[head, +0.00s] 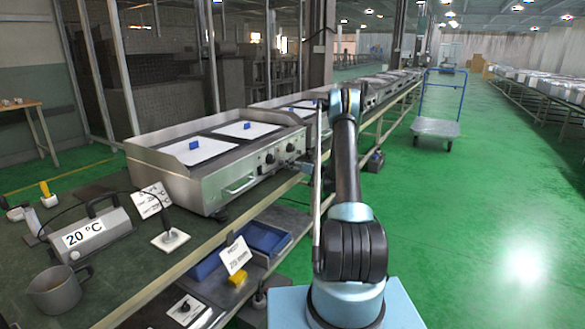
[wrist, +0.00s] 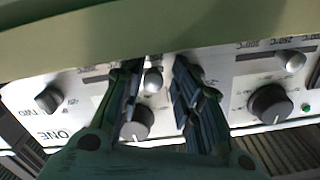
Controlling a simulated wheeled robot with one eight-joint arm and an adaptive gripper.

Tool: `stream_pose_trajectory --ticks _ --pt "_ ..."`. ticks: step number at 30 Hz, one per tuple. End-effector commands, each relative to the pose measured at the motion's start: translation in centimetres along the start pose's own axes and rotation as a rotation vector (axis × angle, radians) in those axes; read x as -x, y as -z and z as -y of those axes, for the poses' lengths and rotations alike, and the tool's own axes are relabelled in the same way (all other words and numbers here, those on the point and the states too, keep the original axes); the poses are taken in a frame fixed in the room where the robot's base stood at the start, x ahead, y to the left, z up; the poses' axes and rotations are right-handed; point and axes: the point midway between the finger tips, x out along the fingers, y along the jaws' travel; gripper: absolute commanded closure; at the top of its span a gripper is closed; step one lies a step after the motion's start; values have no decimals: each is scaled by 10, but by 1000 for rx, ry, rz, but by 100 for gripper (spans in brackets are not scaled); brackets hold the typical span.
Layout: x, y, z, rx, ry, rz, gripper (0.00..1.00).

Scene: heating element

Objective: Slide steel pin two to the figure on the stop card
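The steel pin (wrist: 153,80) between my gripper's fingers stands in a dark slot on the control panel in the wrist view. A second steel pin (wrist: 291,61) sits in another slot at the right. I cannot tell from a label which is pin two. My gripper (wrist: 158,68) is open, one finger on each side of the nearer pin, with small gaps visible. In the head view my gripper (head: 301,166) is at the griddle's front panel, its fingers unclear. A white card (head: 151,199) with two °C lines leans before the griddle; its figures are too small to read surely.
The steel griddle (head: 232,170) stands on a long bench. Dark knobs (wrist: 271,103) and (wrist: 136,123) lie close to the slots. A 20 °C box (head: 92,237), a probe pad (head: 170,239) and a mug (head: 55,290) are at the left. Green floor is open at right.

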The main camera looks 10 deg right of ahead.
Motion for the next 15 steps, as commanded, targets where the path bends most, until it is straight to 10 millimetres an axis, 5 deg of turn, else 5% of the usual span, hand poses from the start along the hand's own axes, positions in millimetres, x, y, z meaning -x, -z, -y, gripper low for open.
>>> stream_pose_trajectory --ticks 15 --pt "11 3 -6 -1 -9 -5 63"
